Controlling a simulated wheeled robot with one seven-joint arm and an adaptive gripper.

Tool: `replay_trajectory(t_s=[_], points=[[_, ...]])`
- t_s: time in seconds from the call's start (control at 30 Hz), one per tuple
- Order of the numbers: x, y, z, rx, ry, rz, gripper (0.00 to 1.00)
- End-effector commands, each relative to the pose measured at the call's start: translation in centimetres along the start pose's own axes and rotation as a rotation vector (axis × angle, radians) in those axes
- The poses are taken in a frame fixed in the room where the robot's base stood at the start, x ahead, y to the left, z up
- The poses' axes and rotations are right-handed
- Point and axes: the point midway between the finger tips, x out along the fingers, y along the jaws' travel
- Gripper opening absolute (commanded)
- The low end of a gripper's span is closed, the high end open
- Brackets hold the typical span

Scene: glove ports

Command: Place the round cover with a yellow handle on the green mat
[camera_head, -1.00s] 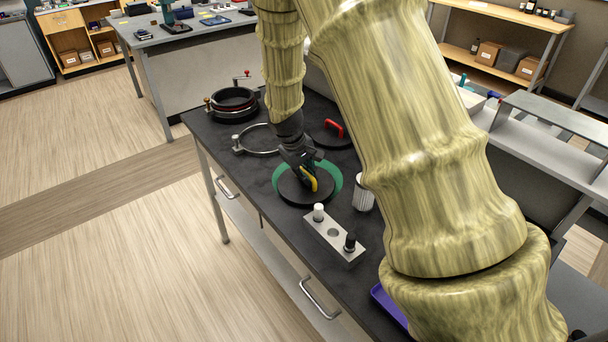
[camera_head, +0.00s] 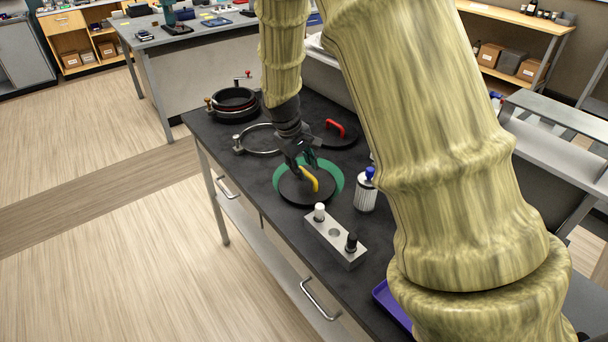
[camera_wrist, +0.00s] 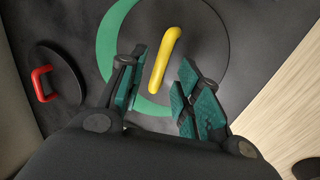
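The round black cover (camera_head: 297,193) lies on the green mat (camera_head: 334,181), off-centre, with a crescent of the mat showing beside it. Its yellow handle (camera_head: 311,178) stands on top. In the wrist view the cover (camera_wrist: 205,45) and the yellow handle (camera_wrist: 165,60) are in full sight, with the green mat (camera_wrist: 106,48) curving round the cover's left side. My gripper (camera_head: 302,166) is just above the handle. In the wrist view my gripper (camera_wrist: 160,90) has its fingers spread apart, one on each side of the handle, and holds nothing.
A black cover with a red handle (camera_head: 334,128) lies behind the mat. A metal ring (camera_head: 260,141) and stacked dark rings (camera_head: 233,103) stand farther back. A metal block with pegs (camera_head: 334,239) and a white blue-topped container (camera_head: 366,192) stand near the mat. A purple tray (camera_head: 391,302) is in front.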

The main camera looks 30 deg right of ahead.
Motion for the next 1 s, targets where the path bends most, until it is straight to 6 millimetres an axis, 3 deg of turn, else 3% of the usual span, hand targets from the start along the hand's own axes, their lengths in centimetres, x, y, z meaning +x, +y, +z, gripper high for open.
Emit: replay_trajectory(t_s=[0.5,1.0], points=[[-6.8,0.0,-0.1,0.0,0.003,0.0,0.33],[-7.8,0.0,0.0,0.0,0.0,0.0,0.33]])
